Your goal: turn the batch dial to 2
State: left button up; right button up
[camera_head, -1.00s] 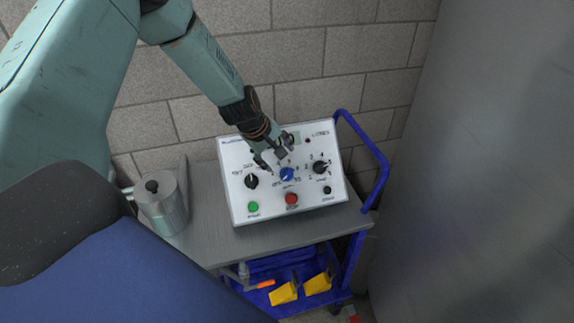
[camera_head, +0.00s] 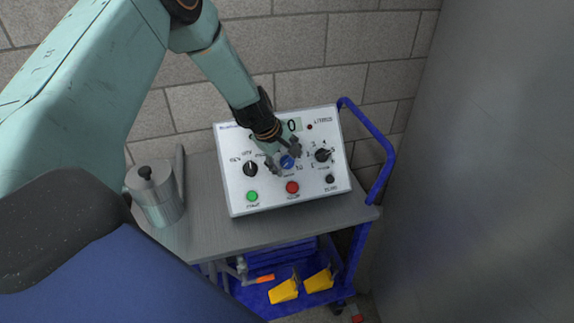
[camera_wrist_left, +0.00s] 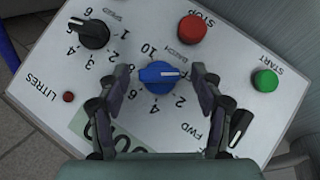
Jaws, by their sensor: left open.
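The blue batch dial (camera_head: 288,162) is on the sloped white control panel (camera_head: 238,194), in its middle. In the left wrist view the dial (camera_wrist_left: 158,78) sits between the two fingers, and its white pointer line faces right, with the 2 below and to the right of it. My left gripper (camera_wrist_left: 158,83) is open, with one finger on each side of the dial; I cannot tell whether they touch it. In the head view the left gripper (camera_head: 284,160) partly covers the dial and its scale. My right gripper is not in view.
A black direction knob (camera_head: 250,169) and a black speed knob (camera_head: 323,155) flank the dial. Green start (camera_head: 252,196) and red stop (camera_head: 292,187) buttons are close below. A steel can (camera_head: 157,196) stands left on the cart top. The blue handle (camera_head: 386,160) rises right.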

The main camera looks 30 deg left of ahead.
pick_arm(q)
jog(key=shift+w+f, duration=0.2)
jog(key=shift+f, duration=0.05)
jog(key=shift+c, duration=0.3)
jog(key=shift+r, duration=0.1)
jog(key=c, duration=1.1)
